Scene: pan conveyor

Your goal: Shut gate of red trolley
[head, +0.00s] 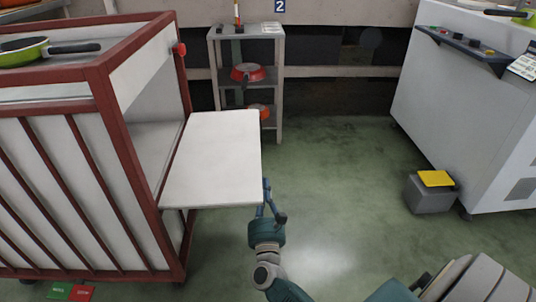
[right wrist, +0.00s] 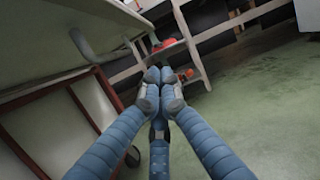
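The red trolley (head: 112,95) stands at the left in the head view, with a red frame and white panels. Its gate (head: 215,160) is a white panel folded out level from the trolley's right side, so that side is open. My right gripper (head: 267,187) is at the gate's near right corner; whether it touches cannot be told. In the right wrist view the gate's underside (right wrist: 50,40) is at the upper left, and the fingers of my right gripper (right wrist: 160,75) have their tips together with nothing between them. My left gripper is not in view.
A green pan (head: 25,50) lies on top of the trolley. A grey shelf (head: 278,85) with red pans (head: 247,73) stands behind the gate. A white machine (head: 470,110) and a grey box with a yellow top (head: 435,179) are at the right. The green floor between is clear.

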